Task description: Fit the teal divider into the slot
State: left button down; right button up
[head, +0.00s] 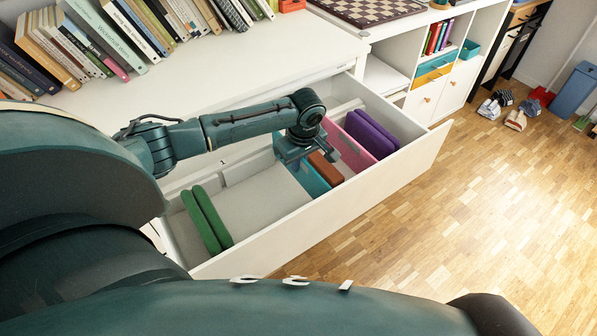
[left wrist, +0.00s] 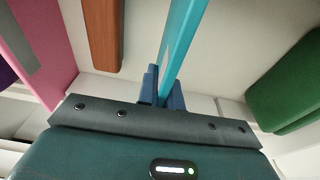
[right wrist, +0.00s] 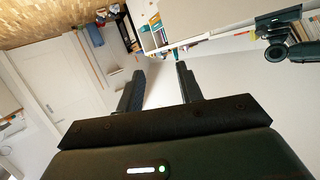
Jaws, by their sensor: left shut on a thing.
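The teal divider (head: 311,180) is a thin upright panel inside the open white drawer (head: 290,220). My left gripper (head: 293,152) is over the drawer and shut on the divider's top edge. The left wrist view shows the teal divider (left wrist: 184,38) between the two blue fingers (left wrist: 163,92). I cannot make out the slot, or whether the divider's lower edge is seated in it. My right gripper (right wrist: 160,88) shows only in the right wrist view, with its fingers apart and nothing between them.
A brown block (head: 326,169) lies just right of the teal divider. Bare drawer floor lies between the green books and the teal divider.

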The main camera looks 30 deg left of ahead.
aim_at(297, 179)
pick_arm(q)
notch_tip(297, 179, down, 3)
jog(key=shift+f+b, duration=0.1)
jog(key=shift+b, duration=0.2)
jog(key=shift+f, duration=0.15)
pick_arm(e)
jog(key=shift+s+d+r, duration=0.1)
jog(key=shift+d+r, duration=0.2)
jog(key=shift+r, duration=0.05)
pick_arm(q)
jog(key=shift+f, duration=0.1)
jog(key=c, duration=1.6)
grip_release()
jog(key=shift+o, duration=0.2)
pick_arm(e)
jog(key=shift+a+f, duration=0.15)
jog(key=shift+f, duration=0.25)
